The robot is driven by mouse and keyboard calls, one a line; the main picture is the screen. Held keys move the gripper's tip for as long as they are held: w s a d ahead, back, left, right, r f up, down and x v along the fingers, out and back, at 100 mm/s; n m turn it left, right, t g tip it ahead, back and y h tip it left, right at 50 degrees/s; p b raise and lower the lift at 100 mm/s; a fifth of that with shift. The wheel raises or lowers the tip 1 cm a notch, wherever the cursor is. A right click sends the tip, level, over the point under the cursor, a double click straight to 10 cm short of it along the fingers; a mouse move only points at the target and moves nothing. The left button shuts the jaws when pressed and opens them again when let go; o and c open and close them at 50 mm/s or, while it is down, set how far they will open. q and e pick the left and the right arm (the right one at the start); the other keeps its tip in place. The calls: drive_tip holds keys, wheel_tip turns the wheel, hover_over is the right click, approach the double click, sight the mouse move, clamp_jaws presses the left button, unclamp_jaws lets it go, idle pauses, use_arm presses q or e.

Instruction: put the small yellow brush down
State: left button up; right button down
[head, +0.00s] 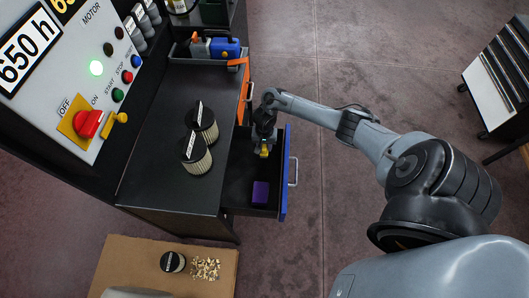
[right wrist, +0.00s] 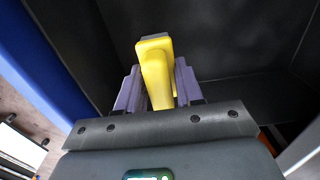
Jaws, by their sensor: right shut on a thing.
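The small yellow brush (right wrist: 155,70) is held between the two fingers of my right gripper (right wrist: 157,88) in the right wrist view. In the head view my right gripper (head: 264,146) points down inside the open drawer (head: 238,185), with the yellow brush (head: 263,152) showing at its tip. Dark drawer walls surround the brush in the wrist view. I cannot tell whether the brush touches the drawer floor. My left gripper is not in view.
A purple block (head: 260,192) lies in the drawer's near part. The blue drawer front (head: 285,180) has a handle. Two filters (head: 196,154) stand on the black bench top (head: 160,165). Cardboard (head: 125,265) on the floor holds another filter (head: 172,262) and small brass-coloured pieces (head: 205,268).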

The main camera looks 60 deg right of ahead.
wheel_tip(320, 180, down, 2)
drive_tip(key=shift+f+b, duration=0.25)
drive_tip(key=shift+b, duration=0.3)
drive_tip(key=shift+f, duration=0.9)
drive_tip(key=shift+f, duration=0.1)
drive_tip(key=shift+f, duration=0.15)
drive_tip(key=c, duration=0.7)
unclamp_jaws()
drive_tip(key=shift+d, duration=0.1)
